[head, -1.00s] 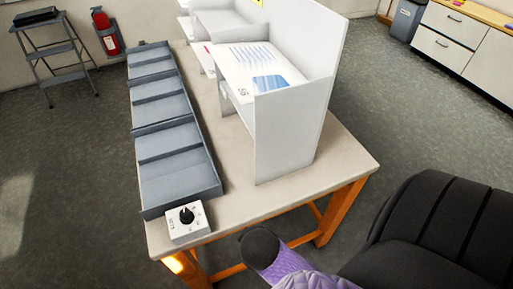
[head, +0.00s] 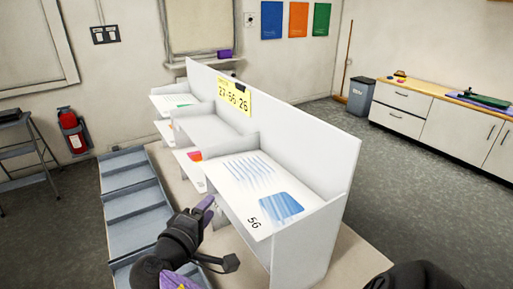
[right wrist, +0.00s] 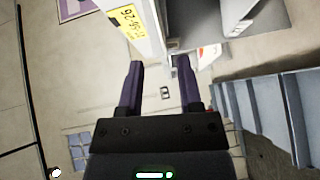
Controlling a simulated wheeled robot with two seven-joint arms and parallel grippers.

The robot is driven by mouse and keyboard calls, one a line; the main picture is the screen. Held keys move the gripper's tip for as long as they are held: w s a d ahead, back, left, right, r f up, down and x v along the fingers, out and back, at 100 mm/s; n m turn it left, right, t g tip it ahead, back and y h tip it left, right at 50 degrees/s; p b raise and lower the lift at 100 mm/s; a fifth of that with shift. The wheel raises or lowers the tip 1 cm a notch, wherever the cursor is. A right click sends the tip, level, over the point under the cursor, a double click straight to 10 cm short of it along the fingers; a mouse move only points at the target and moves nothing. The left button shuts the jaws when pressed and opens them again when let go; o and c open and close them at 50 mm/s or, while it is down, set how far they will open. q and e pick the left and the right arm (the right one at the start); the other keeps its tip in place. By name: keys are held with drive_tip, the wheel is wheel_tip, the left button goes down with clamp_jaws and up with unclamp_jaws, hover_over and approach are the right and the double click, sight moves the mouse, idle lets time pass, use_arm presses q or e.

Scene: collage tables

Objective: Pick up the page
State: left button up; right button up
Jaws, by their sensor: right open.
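A white page (head: 250,180) with blue strokes, a blue patch and the number 56 lies flat on the nearest upper shelf of the white sorter (head: 330,190). Its front edge reaches the shelf's front. My right gripper (head: 209,206) is left of this page, over the gap between sorter and grey trays. Its purple fingers stand apart and empty in the right wrist view (right wrist: 159,64). A page with orange and pink (head: 194,156) shows partly in a lower slot, and one with green (head: 178,100) lies on the far shelf. My left gripper is not in view.
A yellow sign (head: 234,97) reading 27-56-26 is on the sorter's back panel, which rises behind the page. Shelf dividers stand between the shelves. A row of grey trays (head: 128,205) runs along the table's left side.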

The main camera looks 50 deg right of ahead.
drive_tip(key=x, duration=0.5)
drive_tip(key=shift+s+d+f, duration=0.1)
drive_tip(key=shift+s+f, duration=0.05)
drive_tip(key=shift+s, duration=0.25)
clamp_jaws()
